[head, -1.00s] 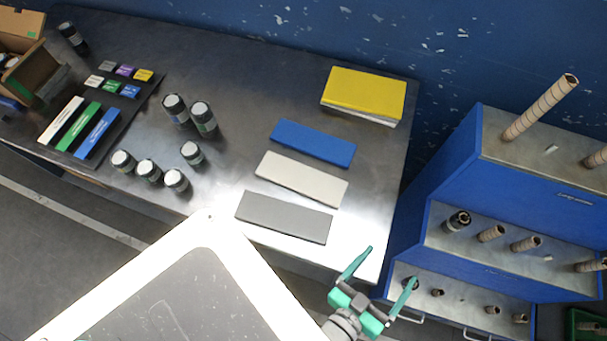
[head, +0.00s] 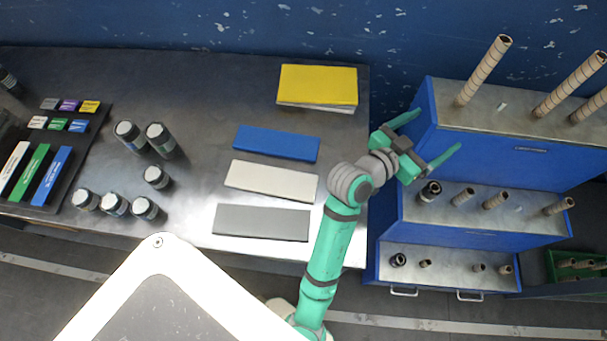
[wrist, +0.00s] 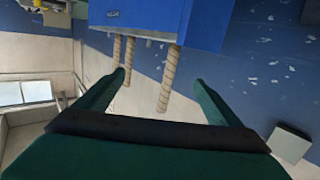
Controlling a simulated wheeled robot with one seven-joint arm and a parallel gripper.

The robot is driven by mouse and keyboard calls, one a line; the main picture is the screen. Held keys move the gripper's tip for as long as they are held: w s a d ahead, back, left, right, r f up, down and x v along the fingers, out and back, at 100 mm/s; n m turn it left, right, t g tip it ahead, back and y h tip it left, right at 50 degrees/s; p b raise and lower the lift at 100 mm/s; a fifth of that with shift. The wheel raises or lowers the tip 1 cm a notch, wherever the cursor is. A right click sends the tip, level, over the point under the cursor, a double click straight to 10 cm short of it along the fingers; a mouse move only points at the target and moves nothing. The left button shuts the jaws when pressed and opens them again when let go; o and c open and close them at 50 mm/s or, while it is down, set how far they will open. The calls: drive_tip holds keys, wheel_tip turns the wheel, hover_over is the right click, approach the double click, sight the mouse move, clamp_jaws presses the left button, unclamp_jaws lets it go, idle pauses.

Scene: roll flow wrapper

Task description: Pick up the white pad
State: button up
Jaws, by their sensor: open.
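The white pad (head: 271,180) lies flat on the metal table in the head view. It sits between the blue pad (head: 276,143) behind it and the grey pad (head: 261,222) in front of it. My gripper (head: 432,131) is open and empty, to the right of the pads, beside the blue shelf unit and clear of the white pad. My arm passes close to the pad's right end in the picture. In the wrist view my gripper's two fingers (wrist: 158,82) are spread apart with nothing between them. The white pad is not in the wrist view.
A yellow pad or book (head: 317,84) lies at the table's back right. Several dark jars (head: 156,177) stand left of the pads. A blue stepped shelf unit (head: 476,171) with upright cardboard tubes (head: 484,70) stands right of the table, close to my gripper.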

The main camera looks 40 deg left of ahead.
drive_tip(key=a+r+m+g, duration=0.1)
drive_tip(key=a+m+g, duration=0.1)
drive_tip(key=a+m, duration=0.1)
drive_tip(key=m+g+y, duration=0.4)
drive_tip(key=m+g, duration=0.3)
drive_tip(key=g, duration=0.6)
hover_over(271, 180)
drive_tip(key=a, duration=0.1)
wheel_tip(271, 180, down, 12)
drive_tip(key=shift+s+r, duration=0.1)
drive_tip(key=shift+s, duration=0.05)
drive_tip(key=shift+d+f, duration=0.2)
drive_tip(key=shift+f, duration=1.25)
drive_tip(key=shift+d+f, duration=0.2)
drive_tip(key=shift+f, duration=1.25)
drive_tip(key=c, duration=1.1)
